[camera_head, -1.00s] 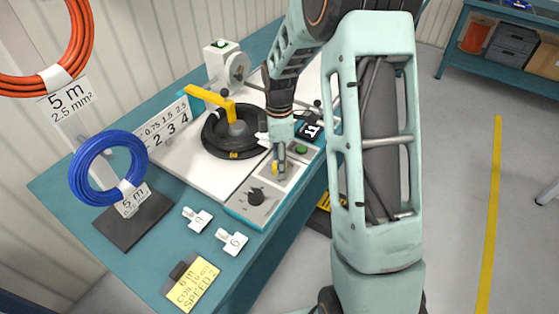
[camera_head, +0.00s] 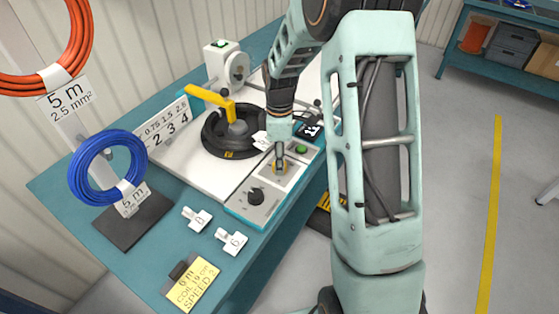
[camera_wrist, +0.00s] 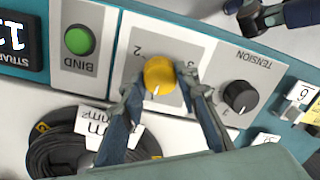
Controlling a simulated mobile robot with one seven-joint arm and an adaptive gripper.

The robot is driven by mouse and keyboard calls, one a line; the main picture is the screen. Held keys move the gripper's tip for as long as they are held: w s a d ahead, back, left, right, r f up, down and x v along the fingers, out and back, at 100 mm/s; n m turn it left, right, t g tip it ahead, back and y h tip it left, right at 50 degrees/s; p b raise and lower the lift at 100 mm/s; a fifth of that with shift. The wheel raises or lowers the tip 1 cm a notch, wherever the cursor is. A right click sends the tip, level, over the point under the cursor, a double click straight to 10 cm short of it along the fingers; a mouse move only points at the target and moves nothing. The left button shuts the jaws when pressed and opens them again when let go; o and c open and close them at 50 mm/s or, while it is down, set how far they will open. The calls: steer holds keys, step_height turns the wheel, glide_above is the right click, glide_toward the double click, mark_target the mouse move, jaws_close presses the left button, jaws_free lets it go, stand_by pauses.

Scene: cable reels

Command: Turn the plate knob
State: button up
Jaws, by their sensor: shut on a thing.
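The yellow knob (camera_wrist: 159,75) sits on a light panel between a green BIND button and a black TENSION knob. Its white mark points to the bottom of the wrist view, and the digits 2 and 3 show above it. My gripper (camera_wrist: 161,84) is shut on the yellow knob, one finger on each side. In the head view my gripper (camera_head: 280,164) reaches down onto the control panel and hides most of the knob. Any name label of this knob is hidden.
The black knob (camera_wrist: 239,96) is close to the right finger, and the green button (camera_wrist: 79,41) is to the left. A black cable coil (camera_head: 229,142) with a yellow crank (camera_head: 212,100) lies behind. White tags (camera_head: 231,240) and a yellow card (camera_head: 192,285) lie in front.

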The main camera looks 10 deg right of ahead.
steer(key=m+b, duration=0.1)
steer(key=m, duration=1.6)
steer(key=shift+m+t, duration=0.3)
steer(key=shift+m, duration=0.1)
steer(key=m, duration=0.4)
steer(key=shift+m, duration=0.4)
steer(key=o, duration=1.2)
steer(key=shift+s, duration=0.1)
steer(key=shift+c, duration=0.2)
steer(key=shift+r, duration=0.1)
